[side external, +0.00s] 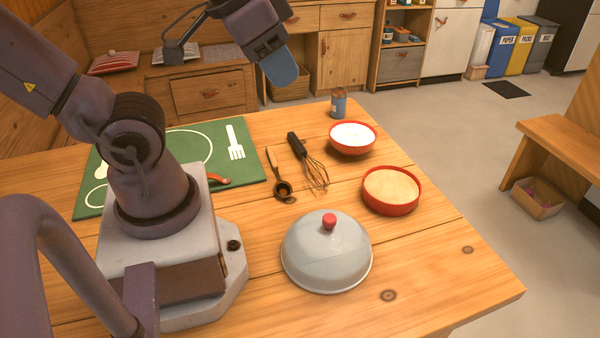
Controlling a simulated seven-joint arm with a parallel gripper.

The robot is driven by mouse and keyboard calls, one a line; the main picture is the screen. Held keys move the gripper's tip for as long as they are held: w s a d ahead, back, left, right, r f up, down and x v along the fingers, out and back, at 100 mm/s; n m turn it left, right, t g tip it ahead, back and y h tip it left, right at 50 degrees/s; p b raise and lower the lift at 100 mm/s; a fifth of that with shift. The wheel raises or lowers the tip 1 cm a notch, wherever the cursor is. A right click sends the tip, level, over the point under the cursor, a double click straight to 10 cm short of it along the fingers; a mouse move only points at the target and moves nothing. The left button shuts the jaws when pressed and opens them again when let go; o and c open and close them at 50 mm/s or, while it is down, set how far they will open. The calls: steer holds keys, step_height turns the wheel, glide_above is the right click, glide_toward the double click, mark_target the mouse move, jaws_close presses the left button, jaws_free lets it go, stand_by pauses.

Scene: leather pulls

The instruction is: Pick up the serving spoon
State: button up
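A spoon-like utensil (272,162), the likeliest serving spoon, lies on the wooden table. It has a thin brown handle pointing away and a dark, rounded bowl at the near end. It lies just left of a whisk (315,170) with a black handle. My gripper (281,72) is raised well above the table's far side, at the top of the picture. A blue fingertip shows, pointing down; no gap between fingers can be made out. Nothing is seen hanging from it.
A grey dome lid (326,262) with a red knob stands near. Red bowls, one with white contents (352,136) and one with tan contents (391,188), stand right. A jar (338,102) stands behind. A green mat (250,160) and an orange-handled item (219,181) lie left.

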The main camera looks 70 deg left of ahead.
steer(key=w+a+f+n+g+y, duration=0.1)
steer(key=w+a+f+n+g, duration=0.1)
steer(key=a+f+n+g, duration=0.3)
steer(key=m+h, duration=0.1)
steer(key=m, duration=2.3)
glide_above(274, 160)
steer(key=shift+g, duration=0.3)
steer(key=f, duration=2.4)
steer(key=shift+s+a+f, duration=0.2)
steer(key=shift+a+f, duration=0.15)
steer(key=shift+f, duration=0.05)
steer(key=shift+w+d+f, duration=0.1)
steer(key=shift+d+f, duration=0.05)
steer(key=shift+f, duration=1.2)
steer(key=shift+w+d+f, duration=0.1)
steer(key=shift+d+f, duration=0.05)
steer(key=shift+f, duration=1.15)
jaws_close()
